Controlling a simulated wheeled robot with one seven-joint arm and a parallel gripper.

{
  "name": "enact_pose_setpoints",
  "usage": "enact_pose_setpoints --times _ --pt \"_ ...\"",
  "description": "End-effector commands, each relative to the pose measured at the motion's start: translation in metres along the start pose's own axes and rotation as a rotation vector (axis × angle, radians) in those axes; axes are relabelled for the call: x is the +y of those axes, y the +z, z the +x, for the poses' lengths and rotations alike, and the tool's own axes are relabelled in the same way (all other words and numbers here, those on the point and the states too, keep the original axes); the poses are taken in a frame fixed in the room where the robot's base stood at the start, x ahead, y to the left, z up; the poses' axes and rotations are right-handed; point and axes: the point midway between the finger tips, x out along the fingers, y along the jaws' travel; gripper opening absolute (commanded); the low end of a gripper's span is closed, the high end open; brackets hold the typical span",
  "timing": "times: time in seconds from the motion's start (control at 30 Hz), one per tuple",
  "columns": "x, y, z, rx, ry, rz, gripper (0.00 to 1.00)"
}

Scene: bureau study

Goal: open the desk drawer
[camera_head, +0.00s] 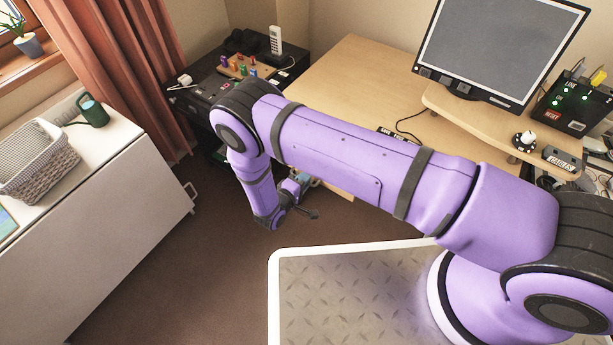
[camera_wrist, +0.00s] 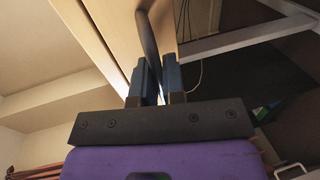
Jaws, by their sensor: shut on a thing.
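The wooden desk (camera_head: 345,75) stands beyond my arm in the head view. My gripper (camera_head: 303,181) is low in front of the desk, partly hidden by my own wrist. In the wrist view my gripper (camera_wrist: 157,80) has its two fingers close on either side of a dark bar handle (camera_wrist: 147,40) and is shut on it. The handle runs along a light wooden front (camera_wrist: 168,35), the drawer front. My arm hides most of the desk's front in the head view, so I cannot tell how far the drawer stands out.
A monitor (camera_head: 500,45) stands on a raised shelf at the desk's right. A dark cabinet (camera_head: 205,90) with a phone (camera_head: 275,42) stands at the back left. A white cabinet (camera_head: 95,215) with a basket (camera_head: 38,165) is at the left. Brown floor (camera_head: 190,260) lies clear between.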

Motion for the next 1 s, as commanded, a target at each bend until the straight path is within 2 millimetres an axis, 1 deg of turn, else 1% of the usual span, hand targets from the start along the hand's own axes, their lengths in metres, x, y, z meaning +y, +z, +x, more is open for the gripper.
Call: enact_pose_setpoints --times 0.03,0.17,0.3,0.4,0.5,0.6,0.7,0.8,1.0 --pt "-0.003 -0.001 -0.012 0.004 -0.001 0.0 0.0" --pt "-0.01 -0.001 -0.045 0.007 -0.002 -0.001 0.0" --pt "-0.018 -0.001 -0.083 0.006 -0.002 -0.002 0.0" --pt "-0.023 -0.001 -0.108 0.006 -0.001 -0.001 0.0" --pt "-0.028 0.0 -0.13 0.005 -0.001 0.0 0.0" --pt "-0.032 0.0 -0.148 0.004 -0.001 -0.001 0.0" --pt "-0.034 0.0 -0.16 0.003 -0.001 0.0 0.0" --pt "-0.036 0.0 -0.168 0.002 -0.001 0.0 0.0" --pt "-0.037 0.0 -0.172 0.0 -0.001 0.0 0.0"
